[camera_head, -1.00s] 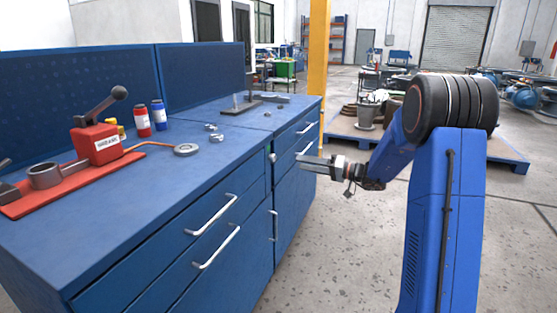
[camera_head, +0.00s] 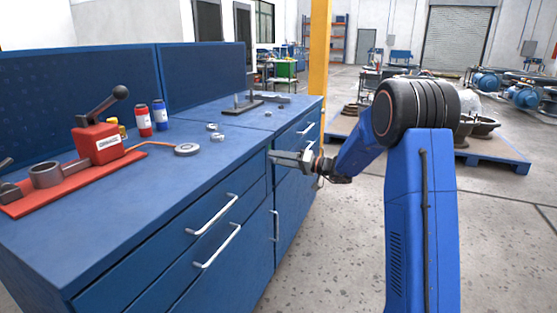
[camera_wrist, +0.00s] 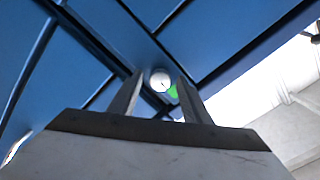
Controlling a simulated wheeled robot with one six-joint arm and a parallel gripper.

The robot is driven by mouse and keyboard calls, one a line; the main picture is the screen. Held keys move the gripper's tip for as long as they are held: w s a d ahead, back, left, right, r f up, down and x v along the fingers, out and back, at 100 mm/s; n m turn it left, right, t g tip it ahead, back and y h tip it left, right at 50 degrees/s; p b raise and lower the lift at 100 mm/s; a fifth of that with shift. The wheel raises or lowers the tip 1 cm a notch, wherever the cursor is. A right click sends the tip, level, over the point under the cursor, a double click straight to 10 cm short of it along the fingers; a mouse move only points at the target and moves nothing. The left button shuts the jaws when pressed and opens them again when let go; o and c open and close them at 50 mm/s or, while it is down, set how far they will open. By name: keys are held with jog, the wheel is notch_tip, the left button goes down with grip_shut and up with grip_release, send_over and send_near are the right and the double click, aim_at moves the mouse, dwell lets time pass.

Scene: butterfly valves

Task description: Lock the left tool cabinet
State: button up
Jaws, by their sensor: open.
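The left tool cabinet (camera_head: 150,240) is blue, with two drawer handles (camera_head: 212,215) on its front. In the wrist view a round white lock face (camera_wrist: 160,80) with a small dark-red mark sits on the blue front (camera_wrist: 225,35). A green spot (camera_wrist: 173,92) lies beside it, partly behind a finger. My gripper (camera_wrist: 160,76) is open, its fingers on either side of the lock face in the picture. I cannot tell whether they touch it. In the head view my gripper (camera_head: 271,155) is at the cabinet's upper right front edge and hides the lock.
A second blue cabinet section (camera_head: 295,150) adjoins behind. A vertical handle (camera_head: 276,226) stands out below my gripper.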

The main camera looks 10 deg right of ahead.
jog(key=c, duration=1)
jog(key=shift+c, duration=0.2)
jog(key=shift+m, duration=0.3)
jog(key=m, duration=1.3)
jog(key=shift+f+m, duration=0.15)
jog(key=shift+m, duration=2.05)
jog(key=shift+f, duration=0.1)
